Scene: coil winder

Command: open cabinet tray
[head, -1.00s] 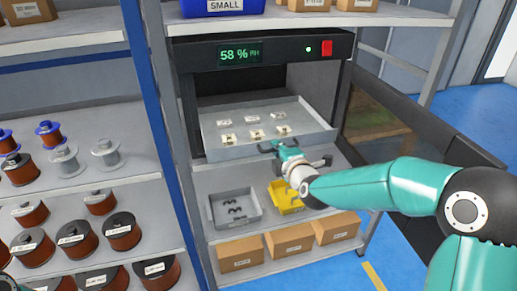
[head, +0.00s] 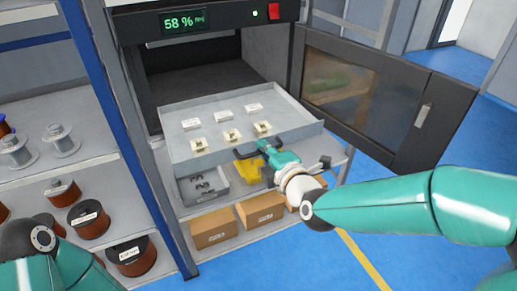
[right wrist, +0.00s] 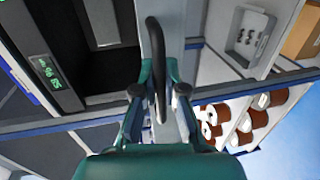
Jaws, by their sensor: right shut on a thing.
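The grey cabinet tray (head: 285,108) is slid out of the dark cabinet (head: 205,55), over the shelf below. It carries several small pale cards and chip-like parts. My right gripper (head: 268,150) is shut on the tray's black handle at its front. In the right wrist view the black handle bar (right wrist: 157,60) runs between the fingers of my right gripper (right wrist: 157,95). The cabinet door (head: 375,95), dark with a window, stands open to the right. My left arm shows only in part at the lower left; its gripper is out of view.
Below the tray are a grey bin (head: 188,196), a yellow bin (head: 247,172), partly hidden, and cardboard boxes (head: 213,228). A shelf of wire spools (head: 88,220) stands at the left. Blue floor (head: 345,270) is free in front.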

